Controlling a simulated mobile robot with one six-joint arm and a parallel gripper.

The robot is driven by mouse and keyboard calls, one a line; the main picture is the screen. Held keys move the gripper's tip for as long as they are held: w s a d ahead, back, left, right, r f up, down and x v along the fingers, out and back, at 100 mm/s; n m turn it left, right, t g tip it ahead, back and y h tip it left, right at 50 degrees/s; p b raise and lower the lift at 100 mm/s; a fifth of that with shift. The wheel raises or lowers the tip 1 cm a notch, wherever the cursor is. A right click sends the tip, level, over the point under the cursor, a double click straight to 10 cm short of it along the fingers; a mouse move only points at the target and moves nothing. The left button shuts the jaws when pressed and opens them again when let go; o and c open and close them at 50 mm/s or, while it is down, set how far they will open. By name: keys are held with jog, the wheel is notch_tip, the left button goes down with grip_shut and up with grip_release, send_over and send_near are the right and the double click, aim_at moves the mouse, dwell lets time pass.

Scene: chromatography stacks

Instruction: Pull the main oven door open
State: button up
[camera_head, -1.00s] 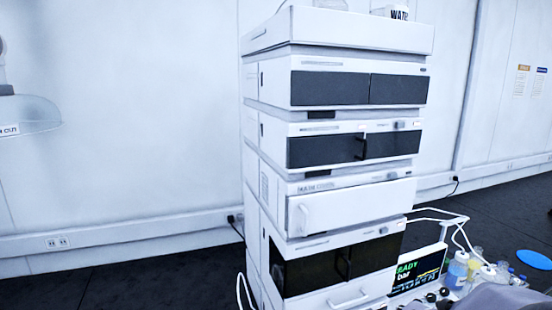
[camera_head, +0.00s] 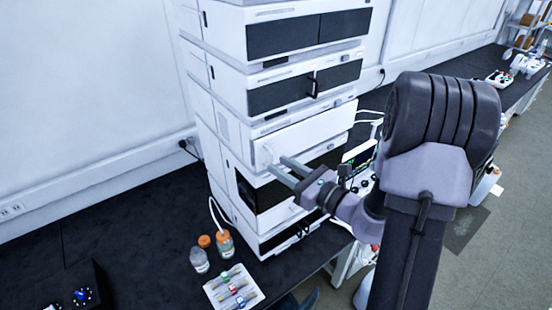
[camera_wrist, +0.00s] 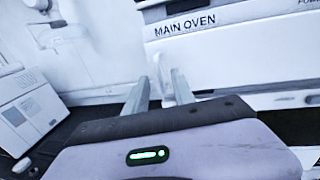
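The main oven (camera_head: 308,132) is a white unit in the middle of the instrument stack, and its white front door looks closed. Its "MAIN OVEN" label shows in the wrist view (camera_wrist: 185,26). The white vertical handle (camera_wrist: 160,78) is at the door's left edge. My gripper (camera_head: 276,163) is at that left edge in the head view. In the wrist view, my gripper (camera_wrist: 161,80) is open, with its two fingers apart and the handle showing between the tips. I cannot tell whether either finger touches the handle.
Dark-windowed units (camera_head: 305,85) sit above and below the oven. Bottles with orange caps (camera_head: 225,244) and a white vial tray (camera_head: 234,290) stand on the dark bench (camera_head: 140,240) at the stack's lower left. A small screen (camera_head: 358,160) is right of the stack.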

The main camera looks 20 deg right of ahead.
jog(key=shift+x, duration=1.3)
grip_shut()
dwell(0.4)
